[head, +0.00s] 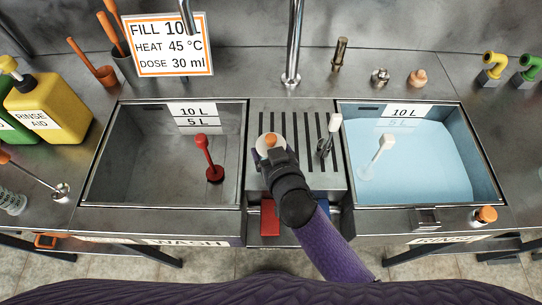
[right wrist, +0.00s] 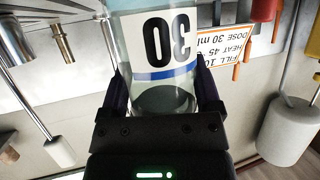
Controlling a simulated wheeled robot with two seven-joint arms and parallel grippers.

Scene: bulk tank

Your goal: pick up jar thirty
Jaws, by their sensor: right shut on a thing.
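Jar thirty (right wrist: 165,55) is a clear jar with a white label reading 30 and a blue stripe, seen upside down in the right wrist view. My right gripper (right wrist: 160,90) is shut on it, with one dark finger on each side. In the head view the jar's pale round top with an orange centre (head: 269,142) shows over the slatted middle section, just beyond my right gripper (head: 277,160). The gripper and arm hide the rest of the jar there. I cannot tell how far it is above the slats. My left gripper is out of view.
The wash basin (head: 95,170) on the left holds a red plug (head: 203,150). The rinse basin (head: 490,180) on the right holds blue water and a white plug (head: 384,147). A grey-white plug (head: 328,135) stands close right of the jar. A tap (head: 293,50) rises behind.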

